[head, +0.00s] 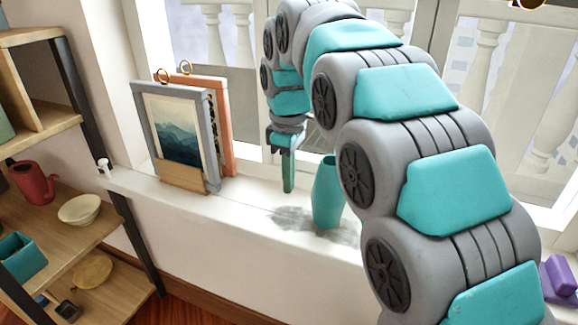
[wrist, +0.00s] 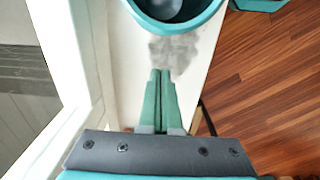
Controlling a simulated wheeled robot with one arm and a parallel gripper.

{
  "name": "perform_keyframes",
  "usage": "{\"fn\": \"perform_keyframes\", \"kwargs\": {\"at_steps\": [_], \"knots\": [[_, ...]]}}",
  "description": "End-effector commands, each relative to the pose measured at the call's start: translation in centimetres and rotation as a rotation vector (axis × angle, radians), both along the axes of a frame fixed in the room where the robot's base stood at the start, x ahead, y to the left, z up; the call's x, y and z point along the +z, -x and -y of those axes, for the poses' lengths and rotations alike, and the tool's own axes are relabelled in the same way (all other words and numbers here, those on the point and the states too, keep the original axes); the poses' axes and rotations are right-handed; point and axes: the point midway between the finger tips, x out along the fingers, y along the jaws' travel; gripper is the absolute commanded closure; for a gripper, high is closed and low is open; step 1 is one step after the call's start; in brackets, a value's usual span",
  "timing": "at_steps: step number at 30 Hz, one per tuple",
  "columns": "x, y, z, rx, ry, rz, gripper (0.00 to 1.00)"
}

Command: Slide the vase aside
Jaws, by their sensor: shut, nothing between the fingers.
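The teal vase (head: 326,195) stands upright on the white window sill (head: 255,215) in the head view, partly hidden on its right by my arm. My gripper (head: 289,188) is shut and empty, pointing down just left of the vase, with a small gap between them. In the wrist view the open rim of the vase (wrist: 172,22) shows at the top, cut off by the frame. The gripper's closed green fingers (wrist: 160,75) point toward it without visibly touching. A grey smudged patch (wrist: 175,52) lies on the sill between fingers and vase.
Framed pictures (head: 178,135) stand on the sill to the left. A wooden shelf (head: 60,225) with a red watering can (head: 33,182) and a cream bowl (head: 80,209) is at far left. A purple object (head: 562,275) sits at far right. The sill between frames and gripper is clear.

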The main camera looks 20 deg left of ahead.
Motion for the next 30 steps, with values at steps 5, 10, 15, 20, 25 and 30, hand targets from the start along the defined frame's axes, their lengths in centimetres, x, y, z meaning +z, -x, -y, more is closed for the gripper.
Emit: {"fn": "perform_keyframes", "kwargs": {"at_steps": [5, 10, 15, 20, 25, 30], "knots": [[-2.2, 0.1, 0.5, -0.001, 0.002, -0.002, 1.0], [-1.9, 0.2, 2.8, -0.002, -0.003, 0.001, 1.0], [-2.1, 0.3, 3.8, -0.001, -0.001, 0.001, 1.0], [-2.1, 0.3, 4.0, 0.0, 0.0, 0.001, 1.0], [-2.1, 0.3, 4.0, 0.0, 0.0, 0.001, 1.0], [-2.1, 0.4, 5.1, -0.002, 0.0, 0.0, 1.0]]}}
